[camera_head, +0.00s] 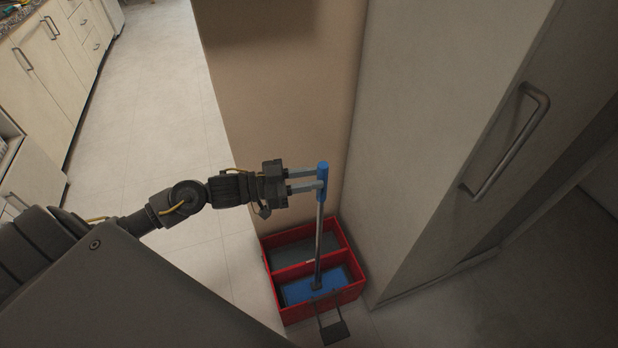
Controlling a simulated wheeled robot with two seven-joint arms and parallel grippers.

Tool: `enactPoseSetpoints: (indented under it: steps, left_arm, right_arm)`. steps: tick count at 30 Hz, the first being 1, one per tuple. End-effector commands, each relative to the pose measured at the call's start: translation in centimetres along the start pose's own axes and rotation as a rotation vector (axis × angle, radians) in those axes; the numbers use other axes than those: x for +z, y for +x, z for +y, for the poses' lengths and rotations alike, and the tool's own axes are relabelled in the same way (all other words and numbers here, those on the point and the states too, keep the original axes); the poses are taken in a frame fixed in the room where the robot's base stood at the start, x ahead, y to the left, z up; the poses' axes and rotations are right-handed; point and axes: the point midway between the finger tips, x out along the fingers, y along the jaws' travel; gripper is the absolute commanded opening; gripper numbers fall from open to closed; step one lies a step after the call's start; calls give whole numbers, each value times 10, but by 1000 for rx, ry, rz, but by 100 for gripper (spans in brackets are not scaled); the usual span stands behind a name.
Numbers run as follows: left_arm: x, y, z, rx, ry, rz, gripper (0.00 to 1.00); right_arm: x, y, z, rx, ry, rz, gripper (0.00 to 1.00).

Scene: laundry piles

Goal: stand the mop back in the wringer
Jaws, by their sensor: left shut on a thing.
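The mop (319,232) has a blue handle top, a grey pole and a dark joint at its foot. It stands nearly upright, its foot over the blue part inside the front compartment of the red wringer bucket (268,269). I cannot tell whether the mop head rests on the bottom. My left gripper (320,180) is shut on the blue top of the mop handle, reaching in from the left. The bucket stands on the floor, with a dark pedal or lever (333,327) at its front. My right gripper is not in view.
A beige wall panel (275,90) stands behind the bucket. A tall pale cabinet (430,130) with a metal handle (510,140) is close on the right. Kitchen drawers (55,60) line the far left. The tiled floor (150,130) between is clear.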

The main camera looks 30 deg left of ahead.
Motion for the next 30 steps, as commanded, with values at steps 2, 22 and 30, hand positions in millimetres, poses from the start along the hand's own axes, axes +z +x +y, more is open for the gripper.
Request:
enactPoseSetpoints:
  steps: [2,22,30]
  left_arm:
    - [-1,0,0,0,4,6,0]
    - [3,0,0,0,2,1,49]
    - [3,-16,0,-1,1,-4,49]
  right_arm:
    - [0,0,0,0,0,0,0]
    - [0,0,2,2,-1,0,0]
    - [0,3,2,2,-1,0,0]
